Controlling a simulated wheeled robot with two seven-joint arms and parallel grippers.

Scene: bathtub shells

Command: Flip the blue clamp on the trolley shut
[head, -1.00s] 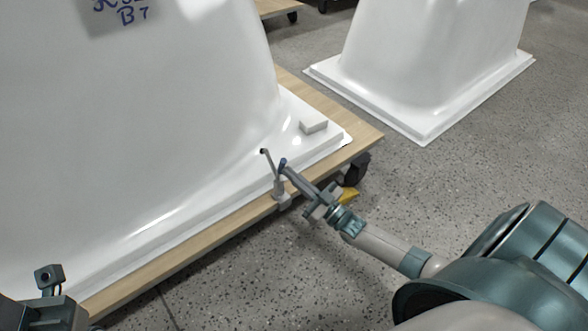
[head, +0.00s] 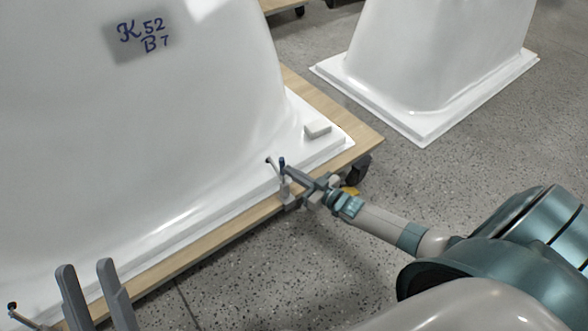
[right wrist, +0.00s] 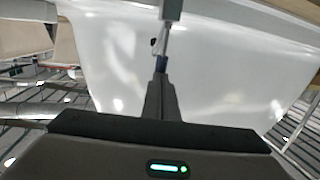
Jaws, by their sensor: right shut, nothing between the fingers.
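The clamp (head: 285,187) sits on the near edge of the wooden trolley (head: 245,219), beside the white tub shell's rim. Its short blue part (head: 282,162) stands upright, and a thin grey arm with a dark tip (head: 268,160) leans left over the rim. My right gripper (head: 287,171) is shut and empty, its fingertips close by the blue part. In the right wrist view the blue part (right wrist: 160,64) shows just beyond the shut fingers (right wrist: 160,98); contact is unclear. My left gripper (head: 85,267) is open and empty at the lower left, fingers upward.
The large white shell (head: 190,110), marked K52 B7, fills the left. A small white block (head: 317,129) lies on its rim. Another clamp (head: 14,309) shows at the lower left. A second shell (head: 430,60) stands behind right. Speckled floor is clear in front.

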